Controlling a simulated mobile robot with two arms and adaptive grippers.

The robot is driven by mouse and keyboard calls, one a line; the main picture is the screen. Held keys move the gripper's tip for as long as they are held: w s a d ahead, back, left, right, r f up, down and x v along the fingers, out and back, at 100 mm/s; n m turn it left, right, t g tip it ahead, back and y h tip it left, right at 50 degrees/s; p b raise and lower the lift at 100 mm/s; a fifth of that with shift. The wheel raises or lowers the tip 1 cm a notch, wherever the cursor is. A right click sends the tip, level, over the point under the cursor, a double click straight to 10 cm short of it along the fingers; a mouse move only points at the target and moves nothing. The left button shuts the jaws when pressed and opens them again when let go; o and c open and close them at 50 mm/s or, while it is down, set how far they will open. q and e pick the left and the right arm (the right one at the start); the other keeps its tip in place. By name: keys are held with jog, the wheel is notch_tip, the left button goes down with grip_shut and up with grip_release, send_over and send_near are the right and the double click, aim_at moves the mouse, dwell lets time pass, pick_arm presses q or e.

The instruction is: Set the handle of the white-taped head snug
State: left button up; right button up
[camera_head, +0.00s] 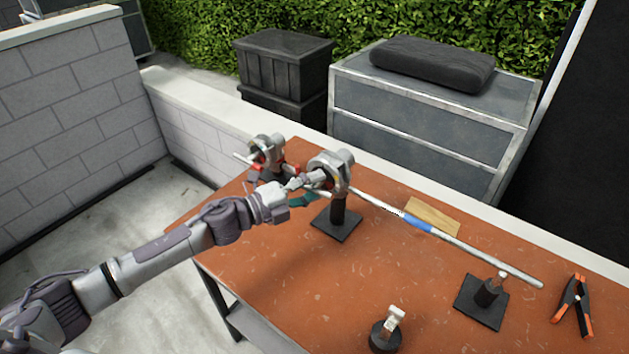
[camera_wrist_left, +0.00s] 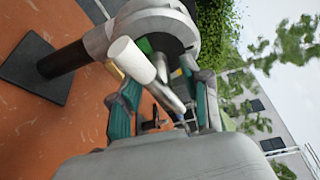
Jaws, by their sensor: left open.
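A grey metal head (camera_head: 335,168) stands on a black post with a square base (camera_head: 337,224); it also shows in the left wrist view (camera_wrist_left: 150,22). A second head (camera_head: 266,150), with red parts near it, stands farther back left. I cannot make out white tape on either. My left gripper (camera_head: 302,184) is open at the near side of the closer head. In the left wrist view its teal-padded fingers (camera_wrist_left: 165,108) stand either side of a pale cylinder (camera_wrist_left: 140,62). I cannot tell whether this is the handle or a tube end, nor whether the fingers touch it.
A long silver pole (camera_head: 470,250) with a blue band runs right from the head over a low stand (camera_head: 484,298). A wooden block (camera_head: 432,216), an orange-tipped clamp (camera_head: 573,304) and a small round-based stand (camera_head: 386,335) are on the orange table (camera_head: 290,290). The front middle is clear.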

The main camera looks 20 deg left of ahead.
pick_arm(q)
jog(key=shift+w+d, duration=0.1)
pick_arm(e)
jog(key=shift+s, duration=0.3)
pick_arm(q)
grip_shut()
jog(key=shift+f, duration=0.1)
pick_arm(e)
jog(key=shift+f, duration=0.1)
